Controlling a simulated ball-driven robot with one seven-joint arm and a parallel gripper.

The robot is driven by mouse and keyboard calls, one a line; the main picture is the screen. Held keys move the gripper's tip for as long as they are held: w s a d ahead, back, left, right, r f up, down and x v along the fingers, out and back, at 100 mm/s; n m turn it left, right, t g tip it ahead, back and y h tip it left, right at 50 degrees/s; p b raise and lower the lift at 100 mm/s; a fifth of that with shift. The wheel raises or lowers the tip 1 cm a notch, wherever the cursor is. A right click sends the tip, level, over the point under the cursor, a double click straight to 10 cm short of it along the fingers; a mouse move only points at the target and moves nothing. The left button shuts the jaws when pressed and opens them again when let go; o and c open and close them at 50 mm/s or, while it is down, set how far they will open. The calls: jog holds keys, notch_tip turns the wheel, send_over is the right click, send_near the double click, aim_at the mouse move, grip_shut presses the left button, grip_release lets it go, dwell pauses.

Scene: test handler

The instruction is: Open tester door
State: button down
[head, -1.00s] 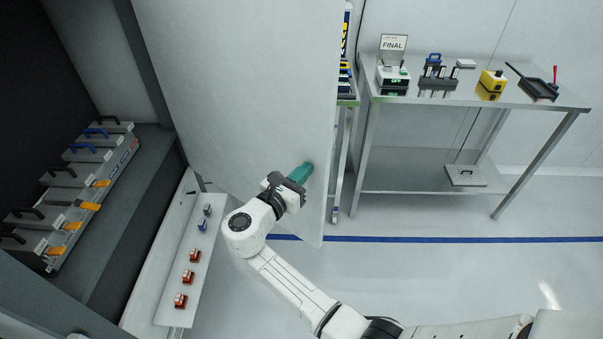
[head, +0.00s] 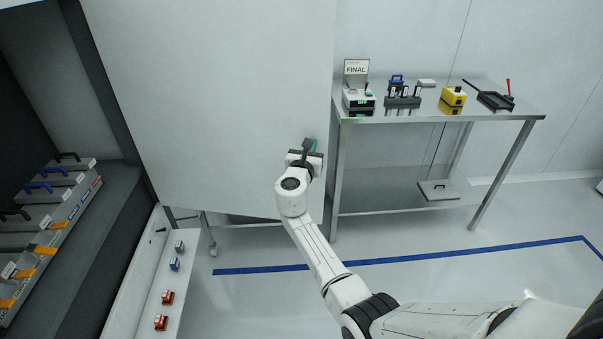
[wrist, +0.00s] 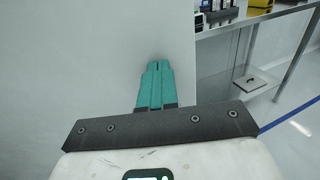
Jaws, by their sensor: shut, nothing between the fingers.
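The tester door (head: 215,110) is a large pale grey panel standing swung out from the dark tester opening (head: 50,100) at the left. It also fills the left of the wrist view (wrist: 75,70). My gripper (head: 313,146) is at the door's right edge in the head view, largely hidden behind my wrist. In the wrist view its green fingers (wrist: 156,85) are together and empty, in front of the door's face near that edge. I cannot tell whether the fingertips touch the panel. No handle shows on the visible face.
Inside the tester is a row of grey units (head: 50,225) with blue and black handles. A white ledge (head: 145,285) below holds small red, blue and grey switches. A steel table (head: 430,122) with tools stands right of the door. Floor at the right is clear.

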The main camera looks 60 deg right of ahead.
aim_at(314, 136)
jog(key=shift+n+t+y, duration=0.3)
jog(key=shift+n+t, duration=0.2)
jog(key=shift+t, duration=0.3)
jog(key=b+x, duration=0.2)
jog(key=x, duration=0.4)
jog(key=shift+s, duration=0.15)
